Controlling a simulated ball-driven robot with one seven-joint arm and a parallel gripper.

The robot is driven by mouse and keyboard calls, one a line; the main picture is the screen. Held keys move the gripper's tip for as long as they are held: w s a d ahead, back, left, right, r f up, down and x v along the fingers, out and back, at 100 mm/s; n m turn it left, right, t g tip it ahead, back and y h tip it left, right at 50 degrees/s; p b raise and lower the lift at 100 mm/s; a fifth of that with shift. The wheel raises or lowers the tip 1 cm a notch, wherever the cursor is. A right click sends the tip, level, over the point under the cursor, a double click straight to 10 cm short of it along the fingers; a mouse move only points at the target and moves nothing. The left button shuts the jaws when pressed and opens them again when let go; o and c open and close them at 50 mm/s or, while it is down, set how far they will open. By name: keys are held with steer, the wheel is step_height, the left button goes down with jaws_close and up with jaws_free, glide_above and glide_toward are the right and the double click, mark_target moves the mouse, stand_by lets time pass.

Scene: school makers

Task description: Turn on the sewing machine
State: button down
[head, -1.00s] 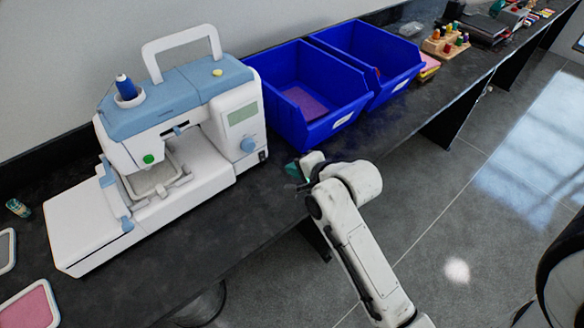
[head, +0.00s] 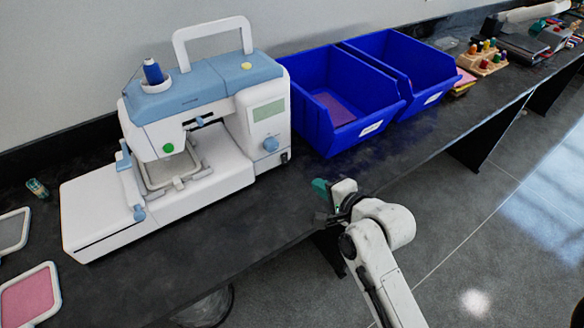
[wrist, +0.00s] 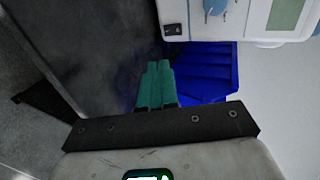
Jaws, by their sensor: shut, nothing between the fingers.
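The white and light-blue sewing machine (head: 215,95) stands upright on the dark counter at the left of the head view. A small dark switch (head: 284,157) is low on its right end, below the blue dial (head: 270,144). The switch also shows in the wrist view (wrist: 173,30), near the machine's edge. My gripper (head: 319,187), with green fingers, is to the right of and in front of the machine, near the counter's front edge, apart from the switch. In the wrist view the fingers (wrist: 156,72) are together and empty, pointing toward the machine's end.
Two blue bins (head: 337,140) (head: 440,84) stand right of the machine, close behind my gripper. The dark counter (head: 225,240) is clear in front of the machine. Pink and grey framed pieces (head: 28,297) (head: 12,231) and a small spool (head: 37,188) lie at the left.

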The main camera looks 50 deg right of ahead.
mark_target(285, 159)
steer(key=x, duration=0.9)
steer(key=r+x, duration=0.1)
steer(key=x, duration=0.4)
steer(key=shift+w+r, duration=0.15)
steer(key=shift+w, duration=0.05)
steer(key=shift+d, duration=0.1)
steer(key=shift+w, duration=0.15)
steer(key=shift+p, duration=0.4)
steer(key=shift+r+p, duration=0.75)
steer(key=shift+r, duration=0.05)
